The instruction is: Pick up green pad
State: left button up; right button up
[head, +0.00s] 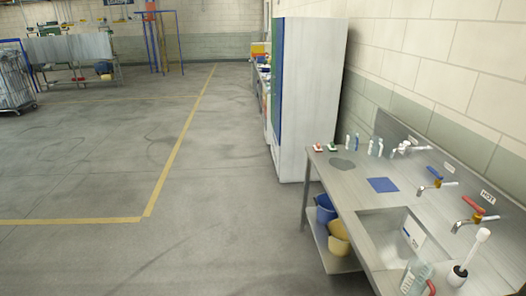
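A flat grey-green piece (342,164), with an uneven outline, lies near the far end of the steel sink counter (345,190) in the head view. It may be the green pad, but its colour is dull and I cannot be sure. Two small items with red and white parts lie just beyond it: one (318,148) at the counter's far left corner, the other (332,147), with some green, beside it. A blue square cloth or pad (382,184) lies nearer, to the right. Neither of my grippers is in view.
Several bottles (373,147) stand by the backsplash. Taps (472,220) line the wall above a sink basin (380,226). A brush in a holder (458,275) stands in front. Blue and yellow buckets (338,238) sit below. A tall white cabinet (308,100) stands beyond; the floor to the left is clear.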

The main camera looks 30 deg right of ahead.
aim_at(331, 147)
jog(key=u, duration=0.1)
jog(key=i, duration=2.35)
jog(key=z, duration=0.55)
jog(key=i, duration=2)
jog(key=z, duration=1.05)
jog(key=i, duration=1.15)
jog(key=z, duration=1.95)
jog(key=i, duration=0.85)
jog(key=z, duration=0.7)
